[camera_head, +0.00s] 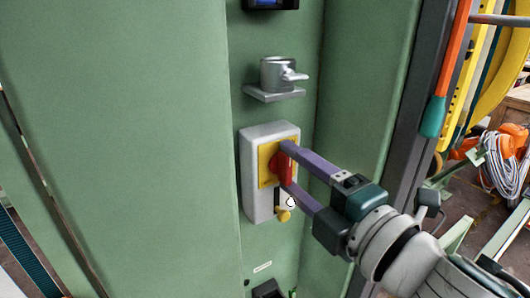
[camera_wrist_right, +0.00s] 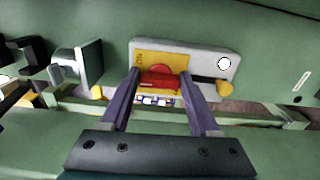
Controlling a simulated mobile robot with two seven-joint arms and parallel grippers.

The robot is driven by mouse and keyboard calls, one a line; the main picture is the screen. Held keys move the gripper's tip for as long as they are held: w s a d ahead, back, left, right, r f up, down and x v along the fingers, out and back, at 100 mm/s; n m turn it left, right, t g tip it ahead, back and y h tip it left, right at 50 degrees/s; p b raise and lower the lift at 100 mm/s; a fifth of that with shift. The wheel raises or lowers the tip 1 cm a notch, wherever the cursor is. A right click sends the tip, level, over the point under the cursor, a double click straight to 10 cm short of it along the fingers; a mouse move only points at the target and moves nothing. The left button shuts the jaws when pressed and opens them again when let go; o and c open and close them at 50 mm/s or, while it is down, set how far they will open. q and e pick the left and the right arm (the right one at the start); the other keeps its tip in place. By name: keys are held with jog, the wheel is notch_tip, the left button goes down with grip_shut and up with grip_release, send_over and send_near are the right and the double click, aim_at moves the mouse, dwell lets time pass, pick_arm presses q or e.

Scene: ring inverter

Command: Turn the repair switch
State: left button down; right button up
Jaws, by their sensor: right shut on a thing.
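The repair switch is a red rotary handle (camera_head: 283,169) on a yellow plate (camera_head: 264,160), set in a light grey box (camera_head: 254,192) on the green panel. My right gripper (camera_head: 288,166) reaches in from the right, its two purple fingers shut on the red handle, one above and one below it in the head view. In the right wrist view the red handle (camera_wrist_right: 159,79) sits between the fingertips (camera_wrist_right: 161,83), with the yellow plate (camera_wrist_right: 173,61) behind it. The fingers cover part of the handle's edges. My left gripper is not in view.
A yellow-tipped black part (camera_head: 283,214) sits low on the box, close to the lower finger. A grey metal fitting (camera_head: 278,75) on a small ledge is above the box. Green panel walls flank the recess. Orange and yellow equipment and coiled cable (camera_head: 502,162) stand at the far right.

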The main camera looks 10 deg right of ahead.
jog(key=shift+m, duration=0.3)
jog(key=o, duration=1.4)
jog(key=shift+c, duration=0.2)
jog(key=shift+s, duration=0.1)
jog(key=v, duration=1)
